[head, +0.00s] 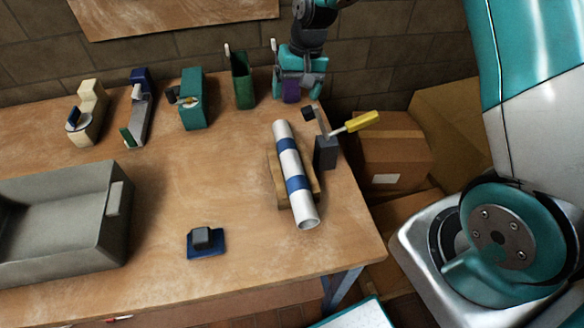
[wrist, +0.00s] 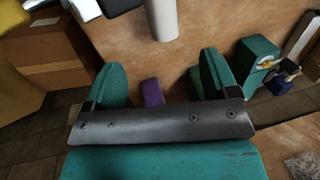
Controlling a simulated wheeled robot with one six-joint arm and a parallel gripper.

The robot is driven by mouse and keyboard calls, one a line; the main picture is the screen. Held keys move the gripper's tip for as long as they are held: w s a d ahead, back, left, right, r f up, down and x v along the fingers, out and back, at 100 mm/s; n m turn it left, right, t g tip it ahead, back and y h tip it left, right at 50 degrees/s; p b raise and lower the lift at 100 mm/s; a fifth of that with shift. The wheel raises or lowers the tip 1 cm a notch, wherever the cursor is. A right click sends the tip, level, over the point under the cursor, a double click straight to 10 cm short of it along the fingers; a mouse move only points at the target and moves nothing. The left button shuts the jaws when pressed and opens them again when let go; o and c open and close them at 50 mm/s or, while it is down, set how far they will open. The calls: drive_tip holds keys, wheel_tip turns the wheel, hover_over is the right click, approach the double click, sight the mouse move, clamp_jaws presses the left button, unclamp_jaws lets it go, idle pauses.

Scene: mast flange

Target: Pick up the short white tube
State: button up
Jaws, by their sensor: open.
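The white tube (head: 305,208) has blue bands and lies on a wooden cradle (head: 313,182) at the right of the table. One end of the tube shows at the top of the wrist view (wrist: 162,18). My gripper (head: 301,90) is at the table's far edge, pointing down, beyond the tube's far end and apart from it. In the wrist view my gripper (wrist: 160,82) has its two teal fingers wide apart. A purple block (wrist: 152,93) shows between the fingers; whether it lies between them or below cannot be told. No tube is between the fingers.
A dark clamp with a yellow handle (head: 362,121) stands right of the tube. A green holder (head: 243,80) and teal dispenser (head: 192,105) stand left of my gripper. A grey bin (head: 60,225) is at left, a small blue block (head: 205,242) in front. Cardboard boxes (head: 385,150) stand beyond the right edge.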

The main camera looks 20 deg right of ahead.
sight(285, 130)
drive_tip(key=f, duration=0.3)
drive_tip(key=a+f+p, duration=0.1)
drive_tip(key=f, duration=0.5)
drive_tip(key=shift+w+a+p, duration=0.15)
drive_tip(key=shift+a+p, duration=0.15)
drive_tip(key=shift+a, duration=0.1)
drive_tip(key=shift+w+a+f+p, duration=0.1)
drive_tip(key=shift+a+f+p, duration=0.2)
drive_tip(key=shift+f, duration=0.55)
drive_tip(key=shift+w+a+f+p, duration=0.1)
drive_tip(key=shift+f+p, duration=0.25)
drive_tip(key=shift+f, duration=0.55)
drive_tip(key=shift+w+a+f+p, duration=0.15)
drive_tip(key=shift+f+p, duration=0.2)
drive_tip(key=shift+f, duration=0.5)
drive_tip(key=shift+s, duration=0.1)
drive_tip(key=shift+c, duration=0.4)
drive_tip(key=c, duration=1)
